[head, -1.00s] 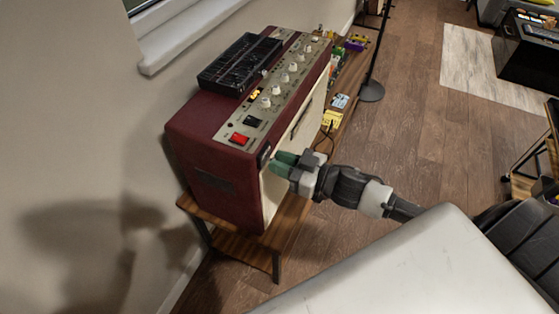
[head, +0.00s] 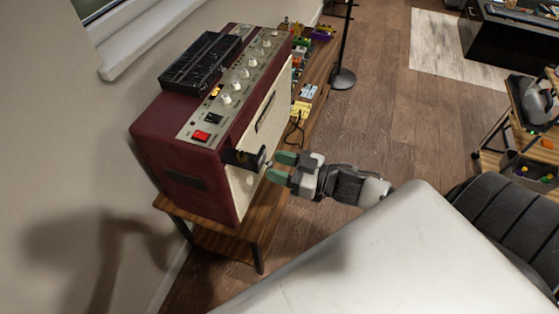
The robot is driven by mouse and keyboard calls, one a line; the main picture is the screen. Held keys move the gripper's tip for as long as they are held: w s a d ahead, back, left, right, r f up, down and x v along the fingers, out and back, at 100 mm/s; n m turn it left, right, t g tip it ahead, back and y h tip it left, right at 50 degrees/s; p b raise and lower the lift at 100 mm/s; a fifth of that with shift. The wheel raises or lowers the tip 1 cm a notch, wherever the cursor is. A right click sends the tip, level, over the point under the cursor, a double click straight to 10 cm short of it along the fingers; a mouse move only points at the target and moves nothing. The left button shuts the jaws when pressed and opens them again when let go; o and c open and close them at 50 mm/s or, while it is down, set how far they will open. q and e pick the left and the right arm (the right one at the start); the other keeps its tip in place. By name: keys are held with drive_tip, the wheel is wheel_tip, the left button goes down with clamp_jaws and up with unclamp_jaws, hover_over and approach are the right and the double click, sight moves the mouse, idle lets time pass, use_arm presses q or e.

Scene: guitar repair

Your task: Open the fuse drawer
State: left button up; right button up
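The maroon amplifier (head: 165,135) stands on a wooden bench, its cream front facing right. The fuse drawer (head: 240,157), a small black piece, sticks out from the front near the red switch (head: 201,136). My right gripper (head: 276,167) is just to the right of the drawer's outer end. Its two green-tipped fingers point at the drawer and are parted, with nothing seen between them. A small gap seems to lie between fingertips and drawer, though contact is hard to judge. The inside of the drawer is not clear. My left gripper is not in view.
A black pedal-like box (head: 201,60) lies on top of the amplifier. The wooden bench (head: 215,236) runs back along the wall, with several coloured pedals and a yellow box (head: 301,110) on it. A black stand (head: 343,78) is behind. Open floor lies right of the bench.

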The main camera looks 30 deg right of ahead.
idle(0.3)
drive_tip(key=b+v, duration=0.1)
drive_tip(key=v, duration=0.9)
drive_tip(key=shift+s+d, duration=0.25)
drive_tip(key=shift+s, duration=0.05)
